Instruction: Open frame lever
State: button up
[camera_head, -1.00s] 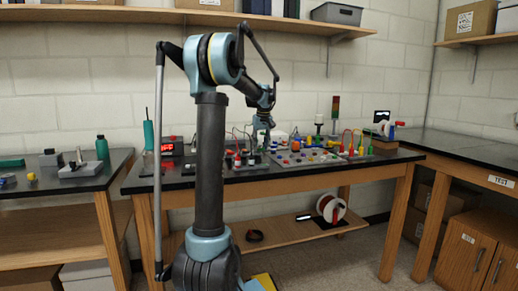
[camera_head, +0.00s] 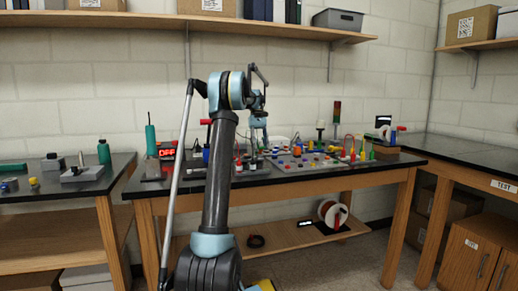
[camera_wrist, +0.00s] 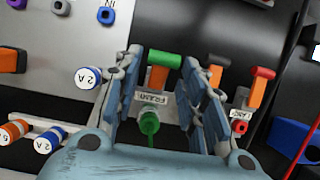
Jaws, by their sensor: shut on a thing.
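The frame lever (camera_wrist: 165,59) has a green crossbar on an orange stem in the wrist view. A label reading "FRAME" (camera_wrist: 150,98) lies just below it. My gripper (camera_wrist: 161,72) has one blue-grey finger on each side of the green crossbar and is shut on it. A green plug (camera_wrist: 149,124) shows between the fingers, nearer the palm. In the head view, my gripper (camera_head: 261,138) is low over the panel on the bench, and the lever is too small to make out there.
A similar lever with a red crossbar (camera_wrist: 263,73) stands close on the right, with a red socket below it. The black bench (camera_head: 290,175) carries a red "OFF" display (camera_head: 167,152) and many coloured controls.

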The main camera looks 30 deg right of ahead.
jog(key=shift+w, duration=0.15)
dwell(0.4)
jog(key=o, duration=1)
jog(key=shift+c, duration=0.2)
jog(key=shift+r, duration=0.1)
jog(key=v, duration=1.1)
jog(key=shift+w+r, duration=0.2)
jog(key=shift+w, duration=0.3)
